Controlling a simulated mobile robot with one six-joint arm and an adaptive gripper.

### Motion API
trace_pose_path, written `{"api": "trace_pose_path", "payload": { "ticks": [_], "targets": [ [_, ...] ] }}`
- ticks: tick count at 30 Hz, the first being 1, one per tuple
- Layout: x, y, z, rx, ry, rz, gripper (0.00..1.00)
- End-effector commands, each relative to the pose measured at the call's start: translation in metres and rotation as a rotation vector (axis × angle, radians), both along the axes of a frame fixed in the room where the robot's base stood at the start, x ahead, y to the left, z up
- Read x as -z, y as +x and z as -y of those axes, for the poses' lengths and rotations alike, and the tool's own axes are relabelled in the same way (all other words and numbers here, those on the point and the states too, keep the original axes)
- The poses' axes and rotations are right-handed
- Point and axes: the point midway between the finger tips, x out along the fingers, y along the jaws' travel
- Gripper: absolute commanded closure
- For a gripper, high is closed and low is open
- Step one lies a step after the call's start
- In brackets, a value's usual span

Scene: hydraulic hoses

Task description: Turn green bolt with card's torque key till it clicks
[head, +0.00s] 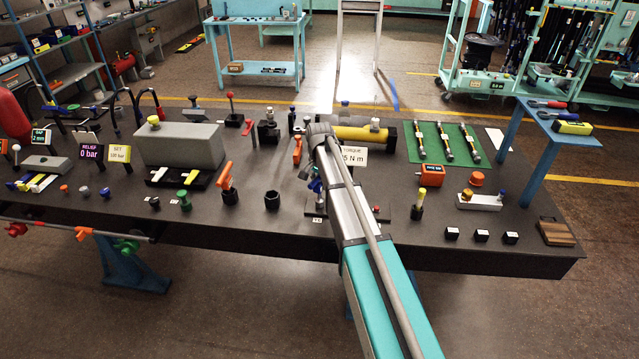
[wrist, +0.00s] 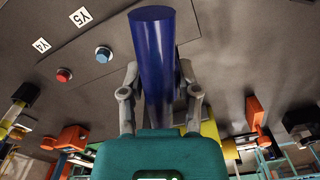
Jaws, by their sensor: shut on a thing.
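My gripper (wrist: 160,90) is shut on a dark blue cylinder (wrist: 155,45) in the wrist view, one finger on each side. The cylinder's far end is out of sight, so I cannot tell what tool it belongs to. In the head view my arm hides most of the gripper and what it holds. A white card (head: 353,157) reads "orque" and "5 N m"; its left edge is behind my arm. A green knob-like piece (head: 183,199) stands on the dark bench at the left; I cannot tell whether it is the bolt. Several slim tools (head: 445,143) lie on a green mat (head: 431,127).
A yellow cylinder (head: 360,133) lies behind the card. An orange device (head: 431,175) and a pale block with knobs (head: 480,203) stand at the right. A grey block (head: 180,145) is at the left. Labels Y4 (wrist: 41,45) and Y5 (wrist: 80,17) lie near red and blue buttons.

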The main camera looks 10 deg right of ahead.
Motion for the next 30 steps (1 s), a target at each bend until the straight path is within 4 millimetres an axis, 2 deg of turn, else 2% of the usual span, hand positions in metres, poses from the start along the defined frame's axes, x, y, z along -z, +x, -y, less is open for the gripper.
{"api": "trace_pose_path", "payload": {
  "ticks": [14,24,30],
  "targets": [
    [0.0006,0.0,0.0,0.005,0.0,0.0,1.0],
    [0.0007,0.0001,-0.0001,0.165,0.0,0.0,1.0],
    [0.0007,0.0001,-0.0001,0.202,0.0,0.0,1.0]
  ]
}}
